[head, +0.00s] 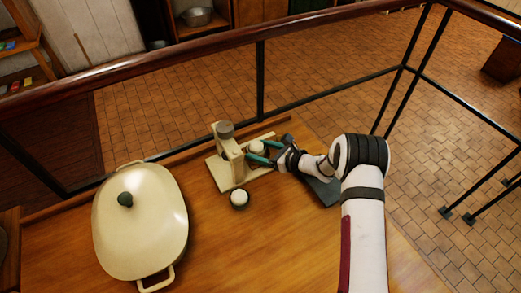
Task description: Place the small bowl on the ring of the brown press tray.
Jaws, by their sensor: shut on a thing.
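The press (230,158) is a pale, cream-brown frame with a grey round piece on top. It stands on a flat tray (218,178) of the same light colour near the table's back edge. My gripper (257,152) reaches in from the right, with teal fingers shut on a small pale round thing, which I take for the small bowl (257,146). It is just right of the press upright, over or at the right part of the tray. I cannot tell whether it touches the tray. The ring is not clearly visible.
A dark round cup with a white top (239,199) stands in front of the press. A large cream lidded pot (138,222) fills the table's left. A dark slab (325,191) lies under my arm. The wooden table (245,250) is clear at the front middle. A railing (259,80) runs behind.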

